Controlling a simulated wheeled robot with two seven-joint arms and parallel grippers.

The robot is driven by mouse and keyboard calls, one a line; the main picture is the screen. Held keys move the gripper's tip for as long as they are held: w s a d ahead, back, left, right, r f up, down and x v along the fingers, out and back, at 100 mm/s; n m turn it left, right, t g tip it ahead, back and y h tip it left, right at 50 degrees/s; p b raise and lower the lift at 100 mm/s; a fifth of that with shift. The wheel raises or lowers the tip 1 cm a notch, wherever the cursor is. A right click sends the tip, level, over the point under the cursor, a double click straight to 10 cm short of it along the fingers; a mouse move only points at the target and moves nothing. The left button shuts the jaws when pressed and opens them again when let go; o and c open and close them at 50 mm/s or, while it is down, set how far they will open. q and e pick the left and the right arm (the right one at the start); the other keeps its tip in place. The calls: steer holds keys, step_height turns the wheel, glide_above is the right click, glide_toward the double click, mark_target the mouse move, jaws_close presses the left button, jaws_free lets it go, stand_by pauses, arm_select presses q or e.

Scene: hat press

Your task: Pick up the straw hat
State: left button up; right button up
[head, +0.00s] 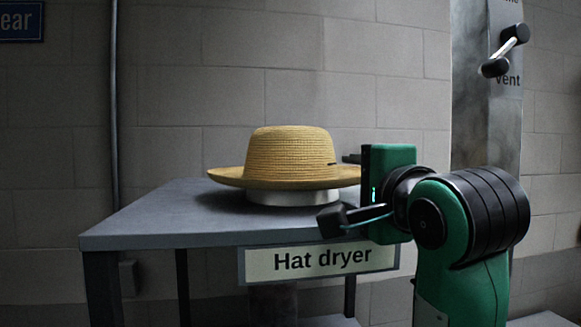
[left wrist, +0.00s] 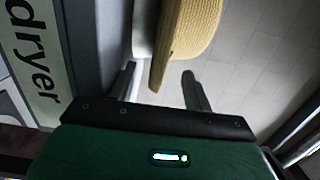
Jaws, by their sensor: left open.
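The straw hat (head: 290,153) is tan and woven, with a rounded crown and a wide brim. It rests upright on a white round stand (head: 292,196) on the grey table marked "Hat dryer". My left gripper (head: 341,187) is at the right side of the hat, open, with one finger higher and one lower than the brim edge. In the left wrist view the brim of the hat (left wrist: 187,38) reaches between the two open fingers of my left gripper (left wrist: 160,75). I cannot tell whether a finger touches it. My right gripper is not in view.
The table top (head: 165,218) is bare to the left of the hat. The "Hat dryer" sign (head: 318,262) hangs at the table's front edge. A metal column (head: 480,120) with a black-ended handle (head: 505,50) and a "vent" label stands at the right.

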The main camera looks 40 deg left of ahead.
arm_select(q)
steer(key=shift+d, duration=0.1)
steer(key=shift+c, duration=0.2)
steer(key=c, duration=1.1)
steer(key=shift+o, duration=0.2)
